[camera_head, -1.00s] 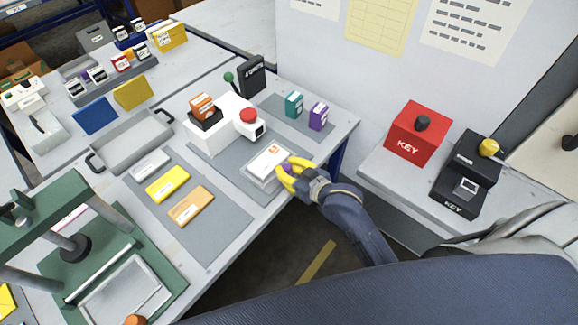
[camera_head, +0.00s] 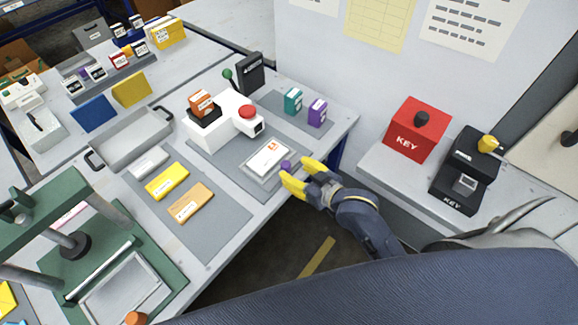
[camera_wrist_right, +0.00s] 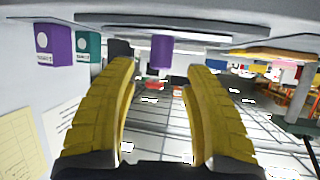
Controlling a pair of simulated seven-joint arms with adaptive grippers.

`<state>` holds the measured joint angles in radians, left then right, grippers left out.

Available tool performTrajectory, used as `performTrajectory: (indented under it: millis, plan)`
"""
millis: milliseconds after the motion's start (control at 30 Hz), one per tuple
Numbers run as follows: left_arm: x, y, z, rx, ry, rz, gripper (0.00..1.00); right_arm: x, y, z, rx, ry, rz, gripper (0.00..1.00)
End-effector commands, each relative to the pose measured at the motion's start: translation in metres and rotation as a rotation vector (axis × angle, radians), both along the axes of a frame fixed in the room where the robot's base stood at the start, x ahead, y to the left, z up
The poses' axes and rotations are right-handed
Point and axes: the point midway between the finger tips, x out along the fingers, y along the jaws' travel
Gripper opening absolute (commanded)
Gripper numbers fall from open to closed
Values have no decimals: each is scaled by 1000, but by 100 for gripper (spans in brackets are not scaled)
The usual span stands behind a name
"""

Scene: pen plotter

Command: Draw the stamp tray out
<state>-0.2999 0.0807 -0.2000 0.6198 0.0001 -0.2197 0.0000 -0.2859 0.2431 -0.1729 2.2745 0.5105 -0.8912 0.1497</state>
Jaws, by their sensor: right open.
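The stamp tray (camera_head: 258,177) lies on a grey mat near the table's right front edge in the head view. A white card with an orange mark (camera_head: 268,157) lies on it. Its purple knob (camera_head: 286,165) faces the front edge and also shows in the right wrist view (camera_wrist_right: 162,51). My right gripper (camera_head: 296,174) is open and empty, just off the table edge, its yellow fingers pointing at the knob. In the right wrist view the knob is centred between the fingertips, just beyond them, with no visible contact. My left gripper is not in view.
A white stamping machine (camera_head: 219,119) with a red button stands behind the tray. Teal (camera_head: 293,100) and purple (camera_head: 317,111) boxes are to its right. Yellow (camera_head: 168,181) and orange (camera_head: 191,203) blocks lie to the left. Open floor lies before the table edge.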

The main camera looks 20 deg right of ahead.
Motion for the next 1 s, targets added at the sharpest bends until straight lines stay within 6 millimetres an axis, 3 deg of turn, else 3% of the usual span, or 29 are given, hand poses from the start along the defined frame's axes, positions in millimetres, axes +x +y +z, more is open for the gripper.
performTrajectory:
  millis: [200,433,1000]
  plan:
    - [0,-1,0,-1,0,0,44,-34,-13,14,-3,1,0,50]
    - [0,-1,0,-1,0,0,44,-55,-22,24,-2,1,-1,50]
    - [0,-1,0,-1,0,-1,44,-63,-25,28,0,0,-1,50]
